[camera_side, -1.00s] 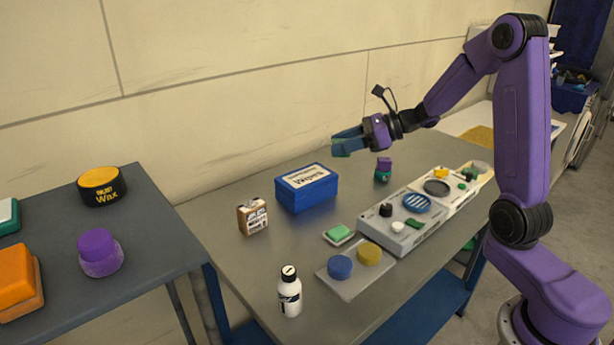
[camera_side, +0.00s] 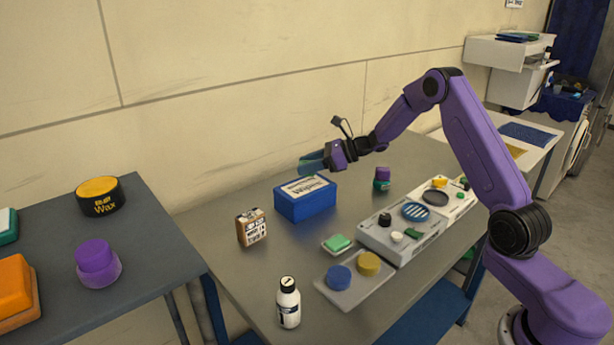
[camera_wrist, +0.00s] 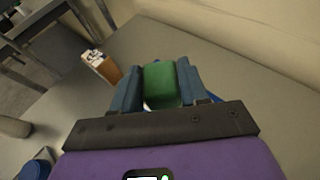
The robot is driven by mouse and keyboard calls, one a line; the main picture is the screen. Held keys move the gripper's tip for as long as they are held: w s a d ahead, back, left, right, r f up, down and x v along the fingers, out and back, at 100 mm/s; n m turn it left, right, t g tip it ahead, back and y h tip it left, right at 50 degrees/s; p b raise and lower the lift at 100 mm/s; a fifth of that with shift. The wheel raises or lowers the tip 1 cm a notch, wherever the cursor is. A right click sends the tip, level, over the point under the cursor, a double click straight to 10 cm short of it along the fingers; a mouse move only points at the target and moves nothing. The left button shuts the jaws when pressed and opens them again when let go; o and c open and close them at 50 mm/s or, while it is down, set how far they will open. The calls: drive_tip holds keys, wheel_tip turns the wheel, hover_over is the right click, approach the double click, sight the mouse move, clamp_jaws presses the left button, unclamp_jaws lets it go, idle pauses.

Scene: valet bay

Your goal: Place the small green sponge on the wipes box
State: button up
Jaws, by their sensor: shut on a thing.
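My gripper (camera_side: 313,162) is shut on the small green sponge, which shows clearly between the two blue-grey fingers in the wrist view (camera_wrist: 161,84). In the side view the fingers mostly hide the sponge. The wipes box (camera_side: 306,203) is blue with a white label on top and stands upright on the grey table. The fingers are over the back part of the box, seemingly with a small gap above its lid. In the wrist view the sponge and fingers hide most of the box; only blue slivers show around them.
A brown labelled carton (camera_side: 251,228) stands left of the box, a white bottle (camera_side: 288,303) at the front. A green block on a pale base (camera_side: 338,244), a plate with blue and yellow pucks (camera_side: 352,299), and a grey panel (camera_side: 385,240) lie right. A purple-green item (camera_side: 382,178) stands behind.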

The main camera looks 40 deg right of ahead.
sight(307, 176)
drive_tip(key=shift+w+f, duration=0.35)
drive_tip(key=shift+f, duration=0.1)
drive_tip(key=shift+w+f, duration=0.1)
drive_tip(key=shift+f, duration=1.5)
drive_tip(key=shift+f, duration=0.1)
drive_tip(key=o, duration=1)
